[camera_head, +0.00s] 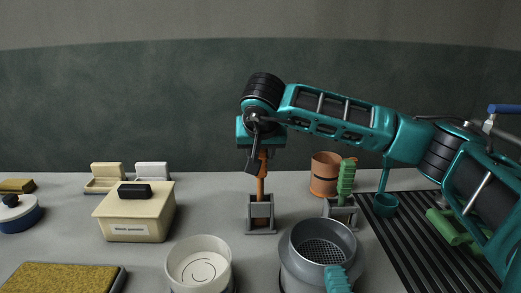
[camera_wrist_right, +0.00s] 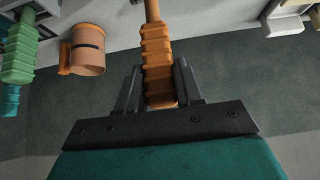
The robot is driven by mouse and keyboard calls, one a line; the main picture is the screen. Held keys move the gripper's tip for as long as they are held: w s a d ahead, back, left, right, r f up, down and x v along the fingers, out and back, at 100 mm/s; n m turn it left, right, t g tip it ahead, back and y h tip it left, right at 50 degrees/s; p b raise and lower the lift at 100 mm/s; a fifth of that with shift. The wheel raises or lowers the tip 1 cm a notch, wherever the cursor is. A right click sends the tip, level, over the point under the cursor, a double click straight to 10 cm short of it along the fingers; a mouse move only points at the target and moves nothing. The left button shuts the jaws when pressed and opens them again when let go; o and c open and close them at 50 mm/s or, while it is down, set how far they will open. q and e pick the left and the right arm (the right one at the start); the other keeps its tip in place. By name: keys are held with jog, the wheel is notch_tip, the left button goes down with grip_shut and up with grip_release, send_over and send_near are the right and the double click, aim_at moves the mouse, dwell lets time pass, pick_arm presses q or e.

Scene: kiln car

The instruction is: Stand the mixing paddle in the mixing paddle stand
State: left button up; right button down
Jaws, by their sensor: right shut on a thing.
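The mixing paddle has an orange ribbed handle (camera_wrist_right: 158,60) and a thin orange-brown shaft (camera_head: 260,188). My right gripper (camera_head: 258,163) is shut on the handle; in the right wrist view its fingers (camera_wrist_right: 157,88) close on both sides of it. The paddle hangs upright, shaft down. A small grey stand (camera_head: 261,228), which looks like the mixing paddle stand, is directly below the gripper on the table. The shaft's lower part meets the stand's top opening; whether it rests on the bottom cannot be told. My left gripper is not in view.
A second grey stand (camera_head: 341,213) holds a green-handled tool (camera_head: 346,180) to the right, by an orange pot (camera_head: 325,174). A grey sieve pot (camera_head: 320,250) and white bowl (camera_head: 198,264) are in front. A cream box (camera_head: 135,214) is left. A black slatted rack (camera_head: 405,245) lies right.

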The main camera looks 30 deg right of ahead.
jog(key=c, duration=0.7)
grip_release()
jog(key=shift+o, duration=0.2)
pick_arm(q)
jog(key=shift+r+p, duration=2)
pick_arm(e)
jog(key=v, duration=0.8)
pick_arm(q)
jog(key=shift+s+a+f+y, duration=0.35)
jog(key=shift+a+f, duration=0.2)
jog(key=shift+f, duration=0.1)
pick_arm(e)
jog(key=v, duration=1.3)
